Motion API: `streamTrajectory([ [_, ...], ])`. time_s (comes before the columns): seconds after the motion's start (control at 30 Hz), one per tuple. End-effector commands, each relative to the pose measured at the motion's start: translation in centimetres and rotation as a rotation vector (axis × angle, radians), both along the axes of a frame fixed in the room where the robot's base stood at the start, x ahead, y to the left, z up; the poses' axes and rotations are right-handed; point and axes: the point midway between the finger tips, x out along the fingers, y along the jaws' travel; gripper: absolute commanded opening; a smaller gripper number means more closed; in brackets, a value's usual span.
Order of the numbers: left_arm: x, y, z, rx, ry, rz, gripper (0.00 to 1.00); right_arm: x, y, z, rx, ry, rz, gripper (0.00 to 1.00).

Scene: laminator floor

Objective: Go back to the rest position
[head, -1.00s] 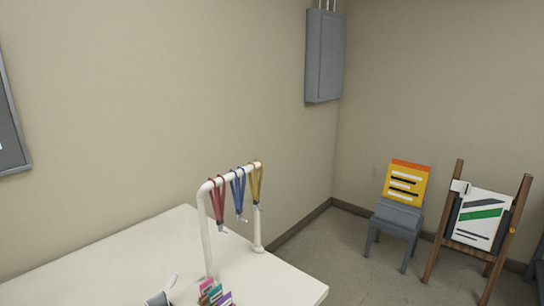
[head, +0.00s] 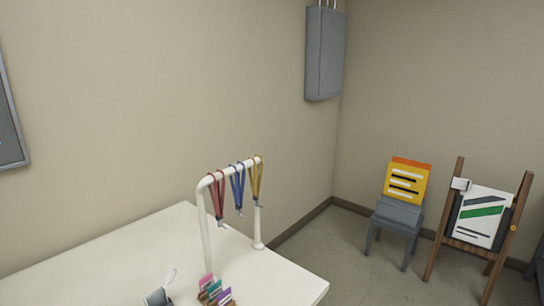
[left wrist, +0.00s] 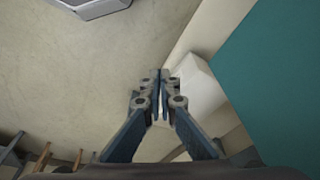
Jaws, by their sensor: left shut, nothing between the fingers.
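My left gripper (left wrist: 160,95) shows in the left wrist view, its two blue fingers together at the tips and nothing between them. It is held up clear of surfaces, as far as the view shows. My left arm and gripper do not show in the head view. My right gripper is in neither view.
A white table (head: 120,255) bears a white rack (head: 205,240) with red, blue and yellow lanyards (head: 238,185), colored cards (head: 215,290) and a grey object (head: 158,297). A grey chair (head: 397,220) and an easel (head: 480,220) stand beyond, with floor between.

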Motion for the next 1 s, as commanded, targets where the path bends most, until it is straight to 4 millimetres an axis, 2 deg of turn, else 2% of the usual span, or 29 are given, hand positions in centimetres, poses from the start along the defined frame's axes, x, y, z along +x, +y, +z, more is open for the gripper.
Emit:
streamTrajectory([
  [0.03,-0.8,0.1,-2.9,0.003,0.017,-0.002,0.0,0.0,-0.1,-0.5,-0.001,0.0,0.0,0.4],
  [0.2,-4.4,0.6,-11.1,0.007,0.053,-0.009,0.0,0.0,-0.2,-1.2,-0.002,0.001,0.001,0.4],
  [0.4,-10.4,1.6,-19.0,0.011,0.093,-0.019,0.0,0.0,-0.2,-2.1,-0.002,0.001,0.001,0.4],
  [0.5,-13.6,2.2,-21.7,0.015,0.111,-0.022,0.0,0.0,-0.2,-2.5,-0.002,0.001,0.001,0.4],
  [0.6,-16.3,2.7,-23.5,0.017,0.123,-0.026,0.0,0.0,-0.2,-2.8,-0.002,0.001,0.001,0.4],
  [0.73,-18.5,3.1,-24.7,0.019,0.131,-0.03,0.0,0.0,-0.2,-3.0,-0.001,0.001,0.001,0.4],
  [1.0,-19.3,3.3,-25.0,0.019,0.135,-0.031,0.0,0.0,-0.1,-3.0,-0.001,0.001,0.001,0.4],
])
